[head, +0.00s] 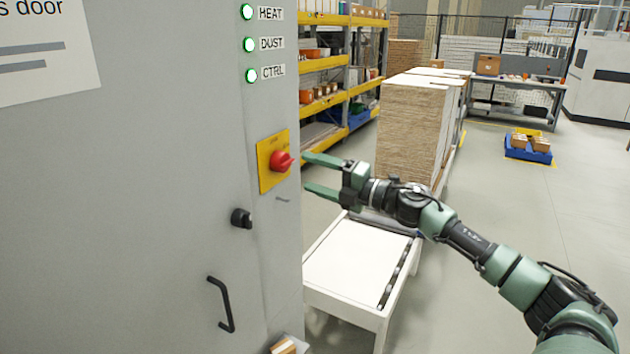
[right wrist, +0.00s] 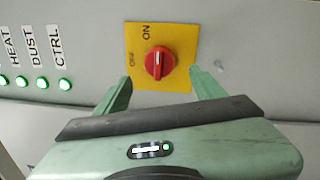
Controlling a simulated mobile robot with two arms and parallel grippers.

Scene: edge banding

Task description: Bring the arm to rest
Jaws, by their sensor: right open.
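My right arm reaches in from the right in the head view. Its gripper (head: 318,174) is open and empty, with both fingers pointing at the grey cabinet's side face. A red rotary switch (head: 283,161) on a yellow plate (head: 265,168) is just beyond the fingertips. In the right wrist view the red knob (right wrist: 160,62) shows between and beyond the open fingers (right wrist: 160,90), apart from them. Its white mark points toward the ON label. Three lamps marked HEAT (head: 247,12), DUST (head: 249,44) and CTRL (head: 252,75) glow green. My left gripper is not in view.
The grey cabinet (head: 150,180) with a black handle (head: 222,304) and a black latch (head: 241,218) fills the left. A white table (head: 345,262) stands below my right gripper. Stacked boards (head: 410,130) rise behind it. Open floor (head: 510,205) lies to the right.

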